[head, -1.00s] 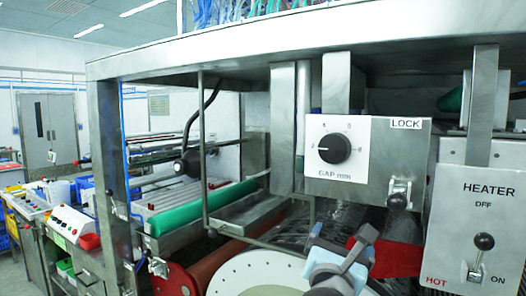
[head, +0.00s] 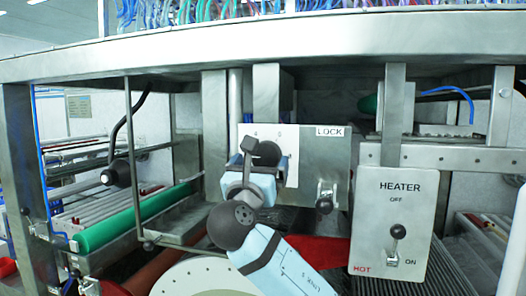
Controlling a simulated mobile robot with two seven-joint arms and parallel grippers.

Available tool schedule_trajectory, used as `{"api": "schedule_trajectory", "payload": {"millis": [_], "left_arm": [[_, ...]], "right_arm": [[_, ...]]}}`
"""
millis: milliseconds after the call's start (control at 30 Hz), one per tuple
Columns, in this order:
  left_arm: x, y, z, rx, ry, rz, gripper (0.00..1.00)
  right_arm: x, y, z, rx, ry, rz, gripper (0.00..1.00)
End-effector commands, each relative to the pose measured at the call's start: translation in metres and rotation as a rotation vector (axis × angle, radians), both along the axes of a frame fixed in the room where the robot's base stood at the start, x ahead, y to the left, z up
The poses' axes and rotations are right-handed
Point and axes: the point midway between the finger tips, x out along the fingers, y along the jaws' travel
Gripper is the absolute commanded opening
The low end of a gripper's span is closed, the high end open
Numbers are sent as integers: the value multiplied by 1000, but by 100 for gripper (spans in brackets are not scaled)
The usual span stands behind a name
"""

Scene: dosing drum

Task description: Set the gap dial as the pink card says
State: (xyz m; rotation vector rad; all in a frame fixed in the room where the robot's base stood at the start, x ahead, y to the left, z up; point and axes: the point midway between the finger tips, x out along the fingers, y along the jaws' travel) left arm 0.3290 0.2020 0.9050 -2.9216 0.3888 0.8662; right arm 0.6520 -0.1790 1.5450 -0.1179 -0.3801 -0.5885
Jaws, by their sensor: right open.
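The gap dial's black knob (head: 268,150) sits on a white plate (head: 290,138) on the grey metal panel. Part of the scale shows above it, but my gripper hides the rest and the knob's pointer cannot be read. My right gripper (head: 259,163) is open in front of the dial, with its blue-padded fingers around or just before the knob; contact cannot be told. A lever (head: 325,197) stands on the same panel below the LOCK label (head: 330,131). No pink card shows. My left gripper is not in view.
The heater box (head: 392,222) with its own lever (head: 396,238) stands to the right. A metal beam (head: 300,50) crosses above the panel. A thin upright rod (head: 133,160) and a green roller (head: 135,220) are at left. Red material (head: 320,249) lies below the panel.

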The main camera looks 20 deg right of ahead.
Motion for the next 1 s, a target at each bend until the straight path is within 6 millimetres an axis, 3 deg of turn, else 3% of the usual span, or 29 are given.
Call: {"api": "schedule_trajectory", "payload": {"millis": [200,567,767,1000], "left_arm": [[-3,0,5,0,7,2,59],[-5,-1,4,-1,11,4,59],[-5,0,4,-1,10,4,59],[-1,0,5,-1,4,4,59]], "right_arm": [[18,-12,10,-1,0,0,94],[22,-15,10,0,0,1,94],[22,-15,10,0,0,1,48],[22,-15,10,10,-7,1,47]]}}
